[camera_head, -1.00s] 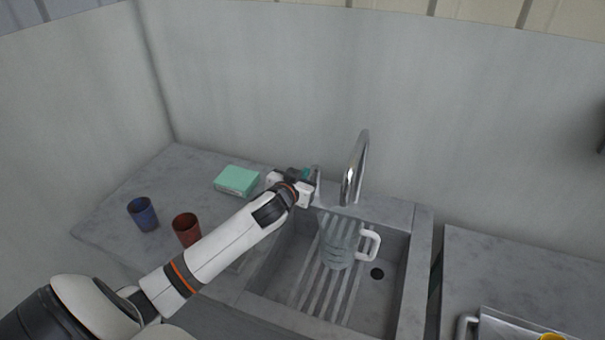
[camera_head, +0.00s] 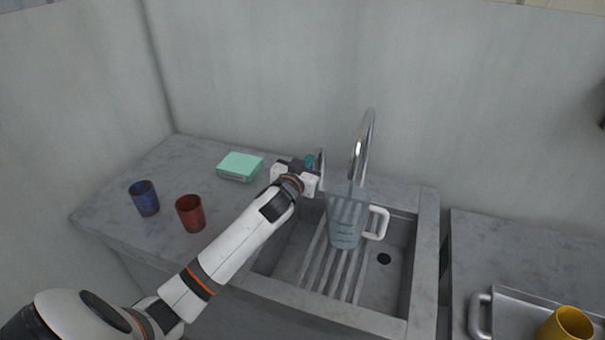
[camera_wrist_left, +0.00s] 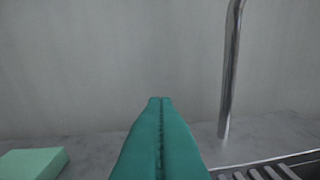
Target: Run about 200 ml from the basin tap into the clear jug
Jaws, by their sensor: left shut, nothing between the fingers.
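The clear jug (camera_head: 346,222), with a white handle on its right, stands upright in the basin (camera_head: 290,262) under the spout of the chrome tap (camera_head: 362,150). The jug looks bluish with faint marks; I cannot read a water level, nor tell surely whether water is running. A small upright metal lever (camera_head: 320,160) is left of the tap. My left gripper (camera_head: 310,163) is beside this lever; contact is unclear. Its teal fingers (camera_wrist_left: 160,125) are shut together and empty in the left wrist view, where the tap (camera_wrist_left: 231,75) rises to their right. My right gripper is not in view.
A green block (camera_head: 240,166), a red cup (camera_head: 190,214) and a blue cup (camera_head: 144,198) stand on the left counter. A tray (camera_head: 510,312) with a yellow cup (camera_head: 567,324) is at the lower right. The basin has a slatted floor and a drain.

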